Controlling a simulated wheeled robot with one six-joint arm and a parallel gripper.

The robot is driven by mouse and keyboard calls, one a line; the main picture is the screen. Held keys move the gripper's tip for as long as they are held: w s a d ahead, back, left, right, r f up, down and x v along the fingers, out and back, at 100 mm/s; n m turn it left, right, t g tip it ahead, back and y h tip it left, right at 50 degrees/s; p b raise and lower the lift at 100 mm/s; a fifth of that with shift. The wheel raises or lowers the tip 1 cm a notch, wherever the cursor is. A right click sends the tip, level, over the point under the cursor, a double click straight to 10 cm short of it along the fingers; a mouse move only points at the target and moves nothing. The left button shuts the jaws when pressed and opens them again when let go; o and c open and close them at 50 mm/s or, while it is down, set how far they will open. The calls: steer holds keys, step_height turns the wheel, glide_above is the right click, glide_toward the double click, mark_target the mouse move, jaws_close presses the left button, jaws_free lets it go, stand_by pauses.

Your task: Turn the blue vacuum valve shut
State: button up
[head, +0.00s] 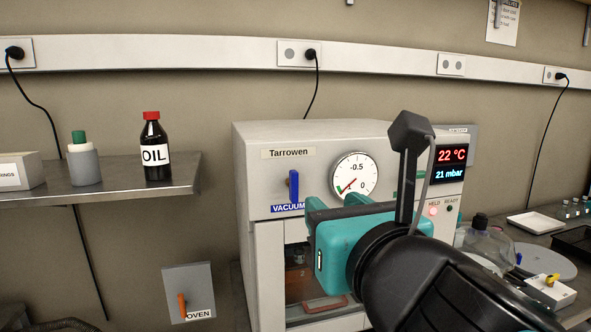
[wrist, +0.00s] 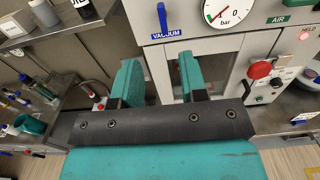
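The blue vacuum valve (head: 293,187) is an upright blue lever on the front of the pale Tarrowen oven (head: 310,137), above a blue VACUUM label. My gripper (head: 336,203) is in front of the oven, lower and to the right of the lever in the head view. In the wrist view my gripper (wrist: 158,78) has its two teal fingers wide apart with nothing between them. It does not touch the lever.
A round gauge (head: 354,176) is right of the lever. The display (head: 451,164) reads 22 °C and 21 mbar. A steel shelf (head: 120,204) with an oil bottle (head: 154,148) juts out at left. An orange OVEN switch (head: 183,306) is below it. A red knob (wrist: 260,70) is at right.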

mark_target(296, 173)
steer(key=p+x, duration=1.2)
steer(key=x, duration=0.4)
steer(key=shift+w+p, duration=0.15)
steer(key=shift+p, duration=0.25)
steer(key=shift+w+a+f, duration=0.1)
steer(key=shift+w+a, duration=0.05)
steer(key=shift+w, duration=0.35)
jaws_close()
